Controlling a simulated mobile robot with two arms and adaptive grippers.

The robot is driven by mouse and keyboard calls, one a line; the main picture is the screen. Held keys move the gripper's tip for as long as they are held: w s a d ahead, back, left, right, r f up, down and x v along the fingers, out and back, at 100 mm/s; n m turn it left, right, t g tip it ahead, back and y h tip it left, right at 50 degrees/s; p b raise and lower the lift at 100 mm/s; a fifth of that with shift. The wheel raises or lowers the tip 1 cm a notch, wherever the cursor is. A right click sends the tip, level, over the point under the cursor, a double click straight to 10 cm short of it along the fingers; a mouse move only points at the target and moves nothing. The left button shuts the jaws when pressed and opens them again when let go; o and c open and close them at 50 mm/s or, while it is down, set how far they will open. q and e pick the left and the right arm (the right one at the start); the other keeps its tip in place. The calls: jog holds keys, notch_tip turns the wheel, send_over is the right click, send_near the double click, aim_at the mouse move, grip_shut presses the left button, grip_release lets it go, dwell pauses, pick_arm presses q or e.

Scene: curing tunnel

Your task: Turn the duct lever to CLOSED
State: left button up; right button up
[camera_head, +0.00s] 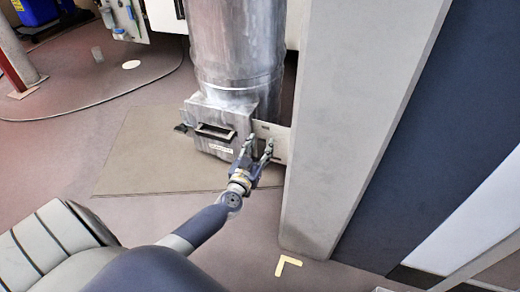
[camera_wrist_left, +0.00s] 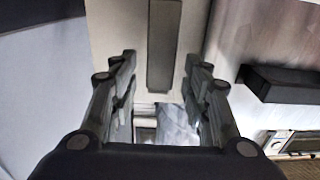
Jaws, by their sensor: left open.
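The duct is a grey metal cylinder (camera_head: 237,45) rising from a metal box (camera_head: 222,112) near the floor. A dark handle-like bar (camera_head: 215,131) is on the box front, above a small label too blurred to read. A pale plate (camera_head: 280,147) sticks out from the box's right side. My left gripper (camera_head: 262,147) is open and empty in front of this plate. In the left wrist view, a dark upright bar (camera_wrist_left: 163,45) lies ahead between the spread fingers, and a dark block (camera_wrist_left: 288,84) juts from metal at right. I cannot tell which part is the lever.
A broad grey pillar (camera_head: 350,110) stands close to the right of the plate, with a dark blue panel (camera_head: 440,150) beyond. A flat tan mat (camera_head: 140,150) lies under the box.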

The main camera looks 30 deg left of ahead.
pick_arm(q)
jog(key=shift+w, duration=0.2)
jog(key=shift+c, duration=0.5)
grip_shut()
